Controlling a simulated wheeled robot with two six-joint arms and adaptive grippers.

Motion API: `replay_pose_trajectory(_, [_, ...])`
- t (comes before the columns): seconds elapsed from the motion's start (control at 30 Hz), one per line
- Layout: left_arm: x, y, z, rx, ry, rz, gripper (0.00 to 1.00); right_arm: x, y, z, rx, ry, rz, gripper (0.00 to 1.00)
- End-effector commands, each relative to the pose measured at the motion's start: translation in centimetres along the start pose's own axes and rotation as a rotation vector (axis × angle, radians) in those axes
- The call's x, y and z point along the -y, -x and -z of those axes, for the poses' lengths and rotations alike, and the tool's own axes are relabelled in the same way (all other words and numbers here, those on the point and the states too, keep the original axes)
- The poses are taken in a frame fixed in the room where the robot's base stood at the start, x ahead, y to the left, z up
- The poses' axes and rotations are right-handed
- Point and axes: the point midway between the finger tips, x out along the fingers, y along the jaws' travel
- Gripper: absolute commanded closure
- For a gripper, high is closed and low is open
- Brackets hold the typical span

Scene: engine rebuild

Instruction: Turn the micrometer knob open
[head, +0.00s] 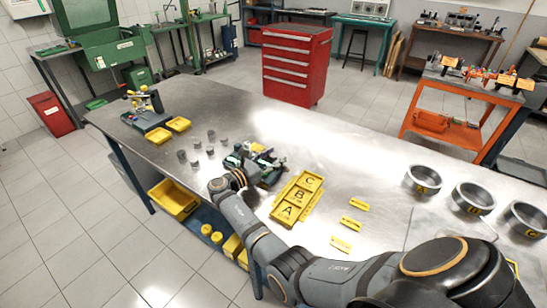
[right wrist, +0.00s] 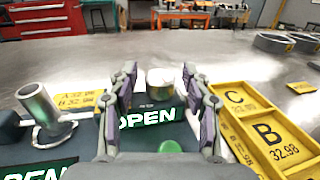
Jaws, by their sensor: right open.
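My right gripper (right wrist: 160,80) is open in the right wrist view, one finger on each side of a pale, short round knob (right wrist: 160,84). The fingers appear apart from the knob. In front of it is a dark block with a glowing green OPEN label (right wrist: 150,117) and a green round spot (right wrist: 170,147). A metal cylinder (right wrist: 38,105) stands to the left, with part of a second green OPEN label below it. In the head view my right gripper (head: 262,165) is over the dark micrometer fixture (head: 268,178) and partly hides it. My left gripper is out of view.
A yellow tray marked A, B, C (head: 297,199) lies close to the right of the fixture. Several small grey cylinders (head: 196,147) stand to its left. Metal rings (head: 423,179) stand at the right. The far middle of the steel table (head: 300,128) is clear.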

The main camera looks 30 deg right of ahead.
Motion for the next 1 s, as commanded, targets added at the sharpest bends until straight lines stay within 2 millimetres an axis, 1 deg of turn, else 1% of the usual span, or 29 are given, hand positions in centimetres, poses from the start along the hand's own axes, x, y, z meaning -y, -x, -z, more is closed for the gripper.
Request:
replay_pose_trajectory(0.07, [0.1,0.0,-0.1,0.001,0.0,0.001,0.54,0.0,0.0,-0.6,0.0,-0.002,0.0,0.51])
replay_pose_trajectory(0.13, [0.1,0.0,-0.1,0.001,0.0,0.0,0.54,0.0,0.0,-1.6,0.0,-0.004,0.0,0.51])
replay_pose_trajectory(0.4, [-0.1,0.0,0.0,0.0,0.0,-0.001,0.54,0.0,0.0,-7.5,0.0,-0.005,0.0,0.51])
replay_pose_trajectory(0.5, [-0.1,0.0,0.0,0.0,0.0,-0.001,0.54,0.0,0.0,-9.0,0.0,-0.003,0.0,0.51])
replay_pose_trajectory(0.63, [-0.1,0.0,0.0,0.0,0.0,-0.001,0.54,0.0,0.0,-9.9,0.0,0.0,0.0,0.51])
replay_pose_trajectory(0.9, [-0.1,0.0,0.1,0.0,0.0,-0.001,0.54,0.0,0.0,-10.0,0.001,0.0,0.0,0.51])
replay_pose_trajectory(0.97, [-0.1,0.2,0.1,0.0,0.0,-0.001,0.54,0.5,-0.6,-9.8,0.017,-0.002,0.005,0.51])
replay_pose_trajectory(1.0, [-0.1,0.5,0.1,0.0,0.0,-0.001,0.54,1.3,-1.7,-9.6,0.048,-0.008,0.012,0.51])
